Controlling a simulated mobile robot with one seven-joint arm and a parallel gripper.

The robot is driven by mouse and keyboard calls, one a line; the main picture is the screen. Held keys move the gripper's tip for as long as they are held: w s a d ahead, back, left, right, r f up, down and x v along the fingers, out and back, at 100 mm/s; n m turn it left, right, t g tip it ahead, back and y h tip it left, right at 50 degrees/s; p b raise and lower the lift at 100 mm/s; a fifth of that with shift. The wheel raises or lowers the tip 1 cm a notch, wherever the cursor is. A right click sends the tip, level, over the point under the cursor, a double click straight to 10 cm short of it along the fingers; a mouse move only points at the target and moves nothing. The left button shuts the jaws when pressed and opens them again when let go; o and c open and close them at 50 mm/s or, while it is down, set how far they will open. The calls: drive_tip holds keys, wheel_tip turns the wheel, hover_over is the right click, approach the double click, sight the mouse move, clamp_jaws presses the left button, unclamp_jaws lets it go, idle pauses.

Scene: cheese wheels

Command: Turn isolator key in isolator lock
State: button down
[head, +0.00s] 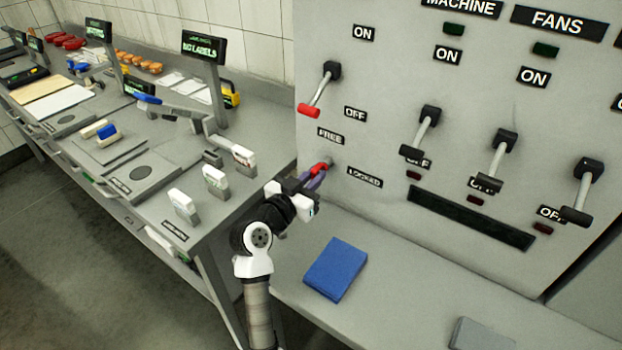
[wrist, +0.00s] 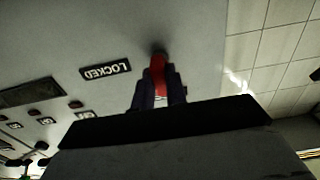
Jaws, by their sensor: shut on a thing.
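The isolator key is red (head: 320,167) and stands in the isolator lock (head: 330,161) on the grey panel, between the FREE label (head: 330,135) and the LOCKED label (head: 365,177). My gripper (head: 314,177) is shut on the key, with its purplish fingers on either side of it. In the wrist view the red key (wrist: 158,72) shows between the two fingers, its far end at the dark lock (wrist: 158,50) beside the LOCKED label (wrist: 105,70). The fingers hide part of the key, and I cannot tell how far it is turned.
A lever with a red handle (head: 309,110) is above the lock, and several black-handled levers are to the right. A blue block (head: 336,269) lies on the shelf (head: 400,300) below the panel. A workbench (head: 225,195) with label printers and small packages stands to the left.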

drive_tip(key=c, duration=1.3)
unclamp_jaws()
drive_tip(key=shift+c, duration=0.2)
drive_tip(key=b+v, duration=0.3)
drive_tip(key=v, duration=1)
drive_tip(key=shift+s+a+b, duration=0.2)
drive_tip(key=shift+s+b, duration=0.1)
drive_tip(key=shift+r, duration=0.1)
